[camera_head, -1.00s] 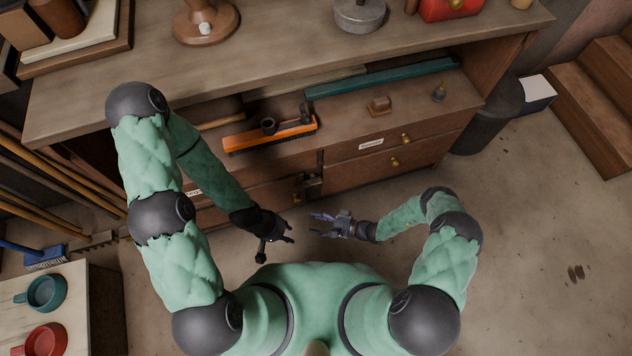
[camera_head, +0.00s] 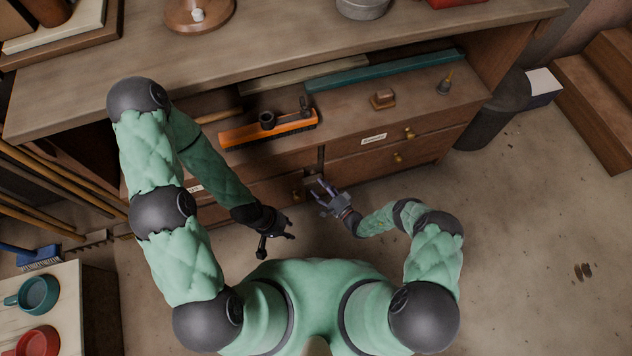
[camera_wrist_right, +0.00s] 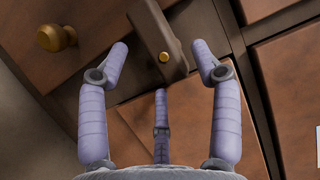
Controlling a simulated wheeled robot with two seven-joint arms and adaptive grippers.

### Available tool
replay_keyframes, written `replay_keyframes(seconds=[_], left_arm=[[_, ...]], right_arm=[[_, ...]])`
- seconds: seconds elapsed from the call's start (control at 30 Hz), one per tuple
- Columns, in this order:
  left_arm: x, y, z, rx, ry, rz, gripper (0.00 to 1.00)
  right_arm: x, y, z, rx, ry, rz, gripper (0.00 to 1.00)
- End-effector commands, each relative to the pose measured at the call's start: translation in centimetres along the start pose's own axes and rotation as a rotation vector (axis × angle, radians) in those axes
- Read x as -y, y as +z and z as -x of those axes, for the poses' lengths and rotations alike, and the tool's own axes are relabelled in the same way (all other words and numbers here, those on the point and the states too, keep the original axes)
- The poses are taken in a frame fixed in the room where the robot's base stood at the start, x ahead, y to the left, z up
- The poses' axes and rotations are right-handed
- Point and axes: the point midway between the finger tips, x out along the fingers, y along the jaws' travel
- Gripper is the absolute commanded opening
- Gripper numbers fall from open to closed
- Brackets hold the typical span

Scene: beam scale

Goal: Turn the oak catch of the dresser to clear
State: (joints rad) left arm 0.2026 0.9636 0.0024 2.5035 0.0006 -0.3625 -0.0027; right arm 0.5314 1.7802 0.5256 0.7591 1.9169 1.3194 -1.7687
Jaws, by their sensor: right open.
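The oak catch (camera_wrist_right: 150,30) of the dresser (camera_head: 430,143) is a dark wooden bar with a brass screw, seen in the right wrist view. It lies at the seam between the drawer fronts, slanted in that picture. My right gripper (camera_wrist_right: 160,52) is open, with a finger on each side of the catch's near end and a third finger below; I cannot tell whether any touches it. In the head view, my right gripper (camera_head: 320,184) is at the dresser's front and largely hides the catch. My left gripper (camera_head: 277,247) is open and empty, to the lower left.
Brass knobs (camera_wrist_right: 56,38) stick out from the drawers beside the catch. An orange brush (camera_head: 268,129), a teal bar (camera_head: 385,71) and small items sit on the dresser's ledge. Mugs (camera_head: 38,294) stand on a side table at lower left.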

Motion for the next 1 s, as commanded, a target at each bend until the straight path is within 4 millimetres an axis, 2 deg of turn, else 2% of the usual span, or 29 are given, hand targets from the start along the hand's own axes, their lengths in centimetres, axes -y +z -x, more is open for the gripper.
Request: replay_keyframes(seconds=[0.1,0.23,0.63,0.67,0.8,0.87,1.0], left_arm=[[0.2,0.0,-0.7,0.000,0.000,0.000,0.37],[0.4,0.0,-1.0,0.000,0.000,0.000,0.37],[0.4,-0.1,-1.1,0.000,0.000,0.000,0.37],[0.4,0.0,-1.1,0.000,0.000,0.000,0.37],[0.4,0.0,-1.1,0.000,0.000,0.000,0.37],[0.4,0.0,-1.1,0.000,0.000,0.000,0.37],[0.4,-0.1,-1.1,0.000,0.000,0.000,0.37]], right_arm=[[-0.1,0.1,-1.8,0.004,-0.001,0.001,0.65],[-0.1,0.1,-3.0,0.002,0.000,-0.001,0.65],[0.0,0.0,-3.7,0.000,0.000,-0.001,0.65],[0.0,0.0,-3.7,0.000,0.000,-0.001,0.62],[0.0,0.0,-3.7,0.000,0.000,-0.001,0.22],[0.0,0.0,-3.7,0.000,0.000,-0.001,0.08],[0.0,0.0,-3.7,0.000,0.001,0.000,0.08]])
